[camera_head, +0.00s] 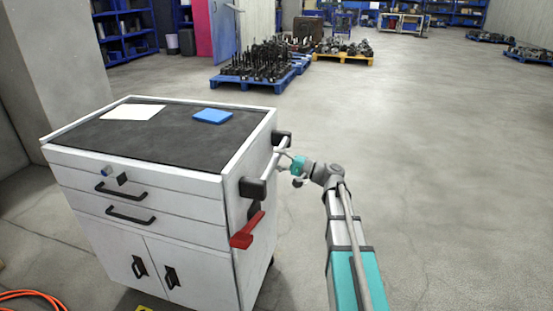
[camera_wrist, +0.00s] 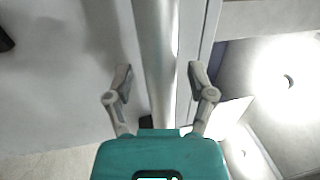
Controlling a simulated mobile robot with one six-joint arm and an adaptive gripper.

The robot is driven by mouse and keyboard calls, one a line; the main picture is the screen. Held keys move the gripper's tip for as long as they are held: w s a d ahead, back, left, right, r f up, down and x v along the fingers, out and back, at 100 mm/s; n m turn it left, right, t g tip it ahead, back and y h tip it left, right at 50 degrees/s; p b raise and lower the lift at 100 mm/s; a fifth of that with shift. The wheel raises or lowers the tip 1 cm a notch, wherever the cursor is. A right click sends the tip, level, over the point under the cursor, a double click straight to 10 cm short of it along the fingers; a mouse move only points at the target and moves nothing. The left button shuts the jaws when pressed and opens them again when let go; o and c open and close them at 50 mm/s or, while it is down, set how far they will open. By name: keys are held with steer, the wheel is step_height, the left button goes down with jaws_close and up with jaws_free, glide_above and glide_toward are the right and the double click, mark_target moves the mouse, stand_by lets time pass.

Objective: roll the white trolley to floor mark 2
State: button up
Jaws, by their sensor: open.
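The white trolley (camera_head: 190,205) stands at the left in the head view, with a dark top, drawers and two doors. Its push bar (camera_head: 266,168) runs along the right side between two black brackets. My gripper (camera_head: 285,158) is at this bar, on its right side. In the wrist view, the bar (camera_wrist: 157,60) passes between the two spread fingers of my gripper (camera_wrist: 159,82), with a gap visible on each side. A red lever (camera_head: 247,231) sticks out below the bar. No floor mark with a readable number shows.
A white sheet (camera_head: 134,112) and a blue item (camera_head: 212,116) lie on the trolley top. A pillar (camera_head: 55,65) stands behind it at left. Loaded blue pallets (camera_head: 250,84) stand farther back. An orange hose (camera_head: 32,294) lies at lower left. The floor at right is clear.

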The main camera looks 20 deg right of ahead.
steer(key=shift+c, duration=0.2)
jaws_close()
steer(key=shift+w, duration=0.15)
stand_by(0.3)
